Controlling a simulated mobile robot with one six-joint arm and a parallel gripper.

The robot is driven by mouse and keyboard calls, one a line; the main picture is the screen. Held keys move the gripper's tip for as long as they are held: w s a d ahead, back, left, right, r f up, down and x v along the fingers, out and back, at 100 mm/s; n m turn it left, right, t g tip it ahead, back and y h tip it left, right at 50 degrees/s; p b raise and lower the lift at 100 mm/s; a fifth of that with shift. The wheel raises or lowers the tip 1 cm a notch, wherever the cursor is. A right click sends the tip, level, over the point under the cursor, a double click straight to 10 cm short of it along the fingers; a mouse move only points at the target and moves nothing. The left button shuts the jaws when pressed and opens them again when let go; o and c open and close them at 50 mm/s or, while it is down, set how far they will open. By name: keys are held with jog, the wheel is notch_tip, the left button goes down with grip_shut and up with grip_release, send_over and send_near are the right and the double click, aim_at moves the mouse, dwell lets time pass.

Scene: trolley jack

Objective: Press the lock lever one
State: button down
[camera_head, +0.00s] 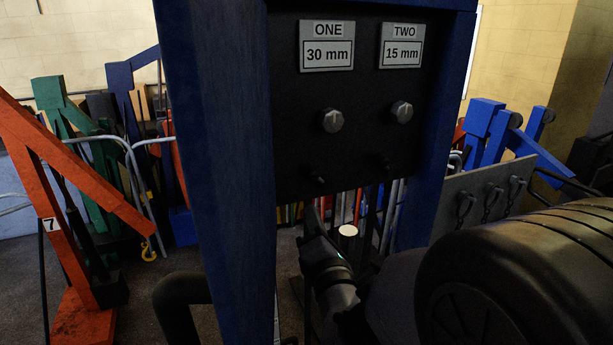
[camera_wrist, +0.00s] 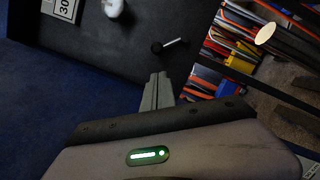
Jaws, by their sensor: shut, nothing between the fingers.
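Lock lever one is most likely the small dark lever (camera_head: 316,179) below the knob under the plate "ONE 30 mm" (camera_head: 326,46) on the black panel. My gripper (camera_head: 313,212) is just below the lever in the head view. In the wrist view its fingers (camera_wrist: 157,80) are together, empty, and point toward the lever with a small gap in the picture. Contact cannot be seen.
A silver knob (camera_head: 332,121) sits above lever one. A second knob (camera_head: 402,112) and second lever (camera_head: 385,164) lie under plate "TWO 15 mm" (camera_head: 400,45). A blue frame post (camera_head: 222,150) borders the panel's left. Red, green and blue equipment stands behind.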

jog(key=p+x, duration=0.3)
jog(key=x, duration=0.7)
jog(key=shift+p, duration=0.3)
jog(key=shift+a, duration=0.15)
